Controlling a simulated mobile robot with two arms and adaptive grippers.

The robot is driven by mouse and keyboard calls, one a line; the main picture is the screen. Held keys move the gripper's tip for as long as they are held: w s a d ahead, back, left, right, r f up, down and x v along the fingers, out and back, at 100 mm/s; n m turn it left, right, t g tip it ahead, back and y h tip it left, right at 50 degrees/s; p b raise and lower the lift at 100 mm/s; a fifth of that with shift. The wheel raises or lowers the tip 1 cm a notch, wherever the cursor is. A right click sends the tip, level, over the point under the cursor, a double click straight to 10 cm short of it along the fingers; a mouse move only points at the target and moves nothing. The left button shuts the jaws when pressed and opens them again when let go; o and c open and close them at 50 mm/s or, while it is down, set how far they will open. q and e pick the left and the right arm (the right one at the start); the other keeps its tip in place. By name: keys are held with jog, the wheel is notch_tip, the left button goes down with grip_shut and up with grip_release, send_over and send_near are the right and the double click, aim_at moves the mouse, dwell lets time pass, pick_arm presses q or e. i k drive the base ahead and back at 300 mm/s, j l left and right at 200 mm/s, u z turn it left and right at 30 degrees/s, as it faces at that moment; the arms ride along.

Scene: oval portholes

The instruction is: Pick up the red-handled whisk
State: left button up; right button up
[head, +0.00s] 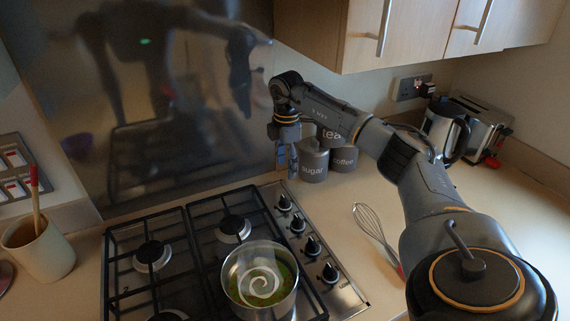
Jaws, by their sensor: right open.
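The whisk (370,222) lies on the worktop to the right of the hob. Its wire loops point up and left in the picture. Its red handle (400,271) points toward the lower right, and the end of it is partly hidden by my right arm. My right gripper (287,165) is open and hangs down near the back edge of the hob, beside the canisters. It is well away from the whisk, behind and to the left of it. My left gripper does not show.
A pot with green contents (259,287) stands on the gas hob (136,224). Canisters (343,158) stand near the back, with a kettle (440,127) and a toaster (486,122) at the right. A utensil crock (40,252) is at the left. Worktop around the whisk is clear.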

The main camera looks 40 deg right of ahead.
aim_at(391, 252)
jog(key=k, duration=2)
